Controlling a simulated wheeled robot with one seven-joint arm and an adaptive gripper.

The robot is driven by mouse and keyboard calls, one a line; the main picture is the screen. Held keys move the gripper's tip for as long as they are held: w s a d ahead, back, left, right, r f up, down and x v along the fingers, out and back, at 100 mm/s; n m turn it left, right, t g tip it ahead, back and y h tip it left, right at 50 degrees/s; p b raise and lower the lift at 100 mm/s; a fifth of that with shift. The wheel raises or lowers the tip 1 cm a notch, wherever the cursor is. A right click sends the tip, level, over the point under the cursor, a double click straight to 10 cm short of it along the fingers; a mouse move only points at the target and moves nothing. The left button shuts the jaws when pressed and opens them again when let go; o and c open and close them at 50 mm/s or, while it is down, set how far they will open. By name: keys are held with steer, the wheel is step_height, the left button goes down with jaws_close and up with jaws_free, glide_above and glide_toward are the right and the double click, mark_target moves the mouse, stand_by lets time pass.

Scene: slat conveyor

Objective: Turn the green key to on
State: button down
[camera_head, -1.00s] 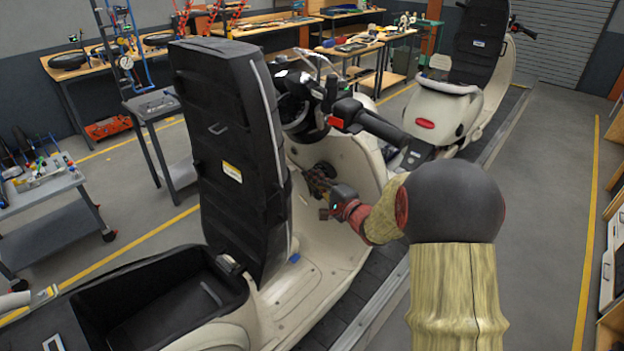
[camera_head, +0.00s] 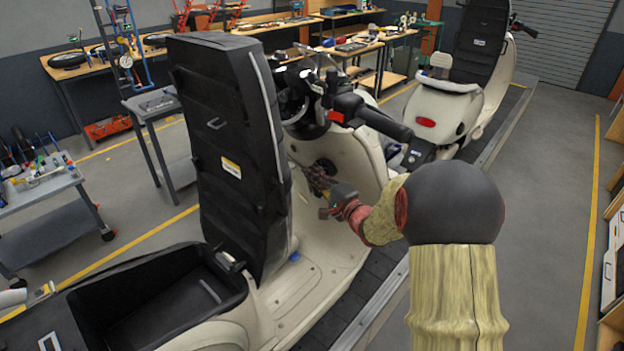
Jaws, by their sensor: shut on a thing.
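The cream scooter (camera_head: 330,225) stands side-on in front of me with its black seat raised upright. Its round dark lock area (camera_head: 325,166) is on the inner face of the front shield, below the handlebar. My gripper (camera_head: 315,176) reaches in from the right, with its fingertips at this lock area. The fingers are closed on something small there. The green key itself cannot be made out; the fingers and the small scale hide it. Whether it stands at on or off cannot be told.
The black raised seat (camera_head: 225,150) stands close left of my gripper. The black handlebar grip (camera_head: 385,124) is just above my arm. A second scooter (camera_head: 440,115) stands farther along the conveyor (camera_head: 370,315). Tool carts (camera_head: 45,210) and benches are at the left and back.

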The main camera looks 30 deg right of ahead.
steer(key=shift+f+m+t+b, duration=0.3)
steer(key=shift+t+b, duration=0.6)
steer(key=shift+b, duration=1.15)
steer(key=shift+r, duration=0.25)
steer(key=shift+f+t+b, duration=0.15)
steer(key=shift+t+b, duration=0.15)
steer(key=shift+b, duration=0.4)
steer(key=m+t+b, duration=0.1)
steer(key=b, duration=0.3)
steer(key=shift+t+h, duration=0.3)
steer(key=shift+t+b, duration=0.4)
steer(key=shift+b, duration=0.7)
steer(key=shift+m, duration=0.3)
steer(key=shift+m+t+h+b, duration=0.3)
steer(key=shift+t+h+b, duration=0.15)
steer(key=shift+b, duration=1.15)
steer(key=m+t+h+b, duration=0.1)
steer(key=t+b, duration=0.1)
steer(key=b, duration=0.3)
steer(key=shift+r+h, duration=0.2)
steer(key=shift+h, duration=0.15)
